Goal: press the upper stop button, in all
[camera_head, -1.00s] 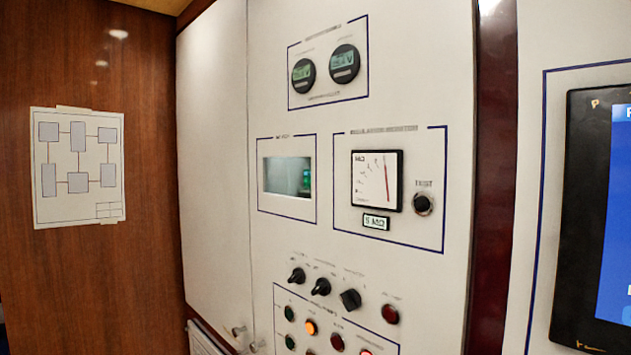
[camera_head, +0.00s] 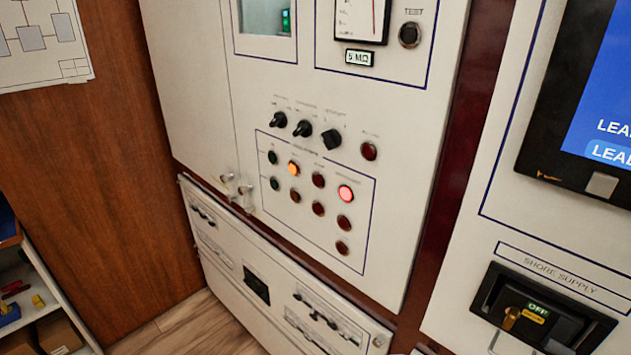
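A white panel (camera_head: 240,300) carries a blue-outlined group of small round buttons and lamps. Its upper row has a dark green one (camera_head: 272,157), a lit orange one (camera_head: 293,168), a dark red one (camera_head: 318,180) and a lit red one (camera_head: 346,193). The row below has a dark green one (camera_head: 274,184) and dark red ones (camera_head: 295,195). A single dark red one (camera_head: 342,247) sits lowest. The labels are too blurred to tell which is the upper stop button. My gripper is not in view.
Black rotary switches (camera_head: 303,128) and another red button (camera_head: 369,151) sit above the group. A TEST button (camera_head: 410,35) is higher up. A shore supply switch (camera_head: 540,310) and a blue screen (camera_head: 600,90) are at right. A shelf (camera_head: 40,315) stands at lower left.

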